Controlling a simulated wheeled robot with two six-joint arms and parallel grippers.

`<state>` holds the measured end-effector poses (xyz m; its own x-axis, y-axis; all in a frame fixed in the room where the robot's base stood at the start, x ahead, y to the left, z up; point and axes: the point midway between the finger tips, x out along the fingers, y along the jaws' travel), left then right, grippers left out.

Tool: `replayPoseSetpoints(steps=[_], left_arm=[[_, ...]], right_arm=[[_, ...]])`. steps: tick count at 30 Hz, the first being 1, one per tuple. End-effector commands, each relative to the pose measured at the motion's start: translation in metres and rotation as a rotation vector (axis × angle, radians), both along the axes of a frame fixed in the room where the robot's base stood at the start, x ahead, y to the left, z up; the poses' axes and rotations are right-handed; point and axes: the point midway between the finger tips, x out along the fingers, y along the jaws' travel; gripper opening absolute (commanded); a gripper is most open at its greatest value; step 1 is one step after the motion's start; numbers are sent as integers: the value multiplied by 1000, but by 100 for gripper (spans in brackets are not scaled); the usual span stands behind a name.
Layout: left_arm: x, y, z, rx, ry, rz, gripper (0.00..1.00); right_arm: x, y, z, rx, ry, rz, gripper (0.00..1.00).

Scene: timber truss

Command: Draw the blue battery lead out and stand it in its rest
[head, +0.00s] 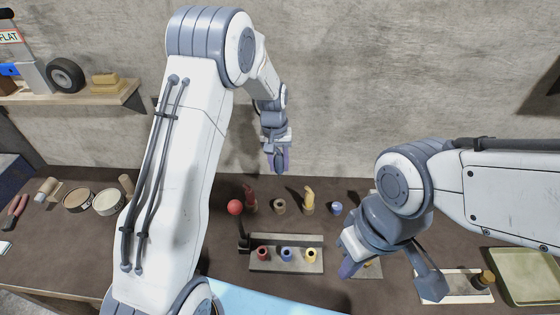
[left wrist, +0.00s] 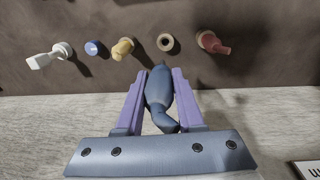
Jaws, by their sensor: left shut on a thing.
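My left gripper (head: 277,158) is shut on the blue battery lead, a dark blue-grey handle (left wrist: 158,92) with a curved end, between its purple fingers. It holds the lead in the air near the wall, beyond the row of rests. An empty tan ring-shaped rest (head: 279,206) stands between a red lead (head: 250,200) and a yellow lead (head: 309,200), both upright. The blue socket (head: 286,254) sits between the red and yellow sockets on a grey plate (head: 300,267), with nothing in it. My right gripper (head: 347,262) is right of the plate; its jaw opening is unclear.
A red ball (head: 235,207) is left of the row and a short blue piece (head: 336,208) right of it. A white piece (left wrist: 48,57) shows in the left wrist view. Tins (head: 108,202) stand left; a green tray (head: 530,275) lies right.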

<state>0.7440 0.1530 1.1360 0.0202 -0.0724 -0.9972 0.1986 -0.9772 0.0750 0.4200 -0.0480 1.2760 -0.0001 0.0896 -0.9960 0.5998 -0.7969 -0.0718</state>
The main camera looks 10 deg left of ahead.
Motion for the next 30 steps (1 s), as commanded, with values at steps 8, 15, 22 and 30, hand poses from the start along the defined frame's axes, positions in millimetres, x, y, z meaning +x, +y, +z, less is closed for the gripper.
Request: replayPoseSetpoints(steps=[8, 15, 22, 30], left_arm=[[-2, -2, -4, 0, 0, -1, 0], [-3, -2, -23, 0, 2, -2, 0], [-2, -2, -46, 0, 1, -2, 0], [-3, -2, -73, 0, 2, -1, 0]], right_arm=[[0, 0, -3, 0, 0, 0, 0], [0, 0, -16, 0, 0, 1, 0], [0, 0, -32, 0, 0, 1, 0], [0, 0, -51, 0, 0, -2, 0]])
